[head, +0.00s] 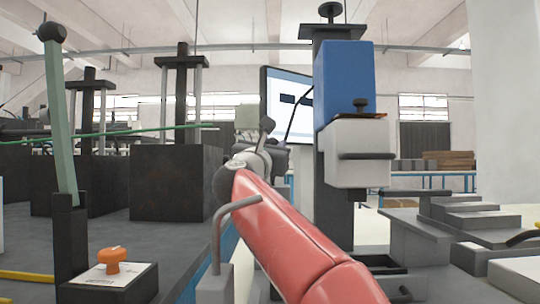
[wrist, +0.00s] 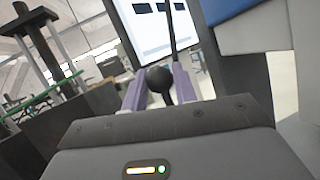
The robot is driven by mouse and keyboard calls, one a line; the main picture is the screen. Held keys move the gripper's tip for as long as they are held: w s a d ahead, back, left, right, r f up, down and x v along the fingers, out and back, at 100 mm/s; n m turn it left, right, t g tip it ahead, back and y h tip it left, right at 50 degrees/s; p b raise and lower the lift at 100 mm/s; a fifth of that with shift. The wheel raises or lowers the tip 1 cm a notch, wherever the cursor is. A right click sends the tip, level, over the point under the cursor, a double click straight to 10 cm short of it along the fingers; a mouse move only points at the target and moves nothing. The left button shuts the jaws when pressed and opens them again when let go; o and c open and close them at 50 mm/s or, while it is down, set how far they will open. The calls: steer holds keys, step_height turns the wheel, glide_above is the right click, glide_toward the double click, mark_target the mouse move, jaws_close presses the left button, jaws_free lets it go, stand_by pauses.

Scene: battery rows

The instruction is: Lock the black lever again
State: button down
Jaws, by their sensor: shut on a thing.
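My gripper (wrist: 158,90) is shut on a round black knob (wrist: 160,78), with one purple-padded finger on each side of it. The knob appears to be the end of the black lever, and a dark shaft shows just beside it. The rest of the lever is hidden, so I cannot tell its angle. In the head view my red arm reaches up to the middle, and the fingertips and the held knob are too small to make out clearly there.
A pale green lever (head: 62,120) with a black ball stands upright at left, near an orange knob (head: 113,258). A blue and white machine head (head: 345,85) stands right of my arm. Dark press blocks (head: 172,185) stand behind left. A screen (head: 283,100) is behind.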

steer(key=shift+s+f+b, duration=0.2)
steer(key=shift+s+b, duration=0.35)
steer(key=shift+s, duration=0.25)
steer(key=shift+s+f+b, duration=0.15)
steer(key=shift+s+b, duration=0.4)
steer(key=shift+s, duration=0.2)
steer(key=shift+s+f+b, duration=0.25)
steer(key=shift+s+b, duration=0.15)
steer(key=shift+s, duration=0.05)
steer(key=shift+s+f+b, duration=0.2)
steer(key=shift+s+b, duration=0.2)
steer(key=shift+s, duration=0.05)
steer(key=shift+s+f, duration=0.1)
stand_by(0.9)
steer(key=c, duration=1.2)
jaws_free()
steer(key=shift+d, duration=0.2)
steer(key=shift+o, duration=0.4)
steer(key=shift+a, duration=0.15)
steer(key=s+a+b, duration=0.1)
steer(key=s+a, duration=0.3)
steer(key=s, duration=0.8)
steer(key=shift+s+a+f, duration=0.15)
steer(key=shift+s+f, duration=0.05)
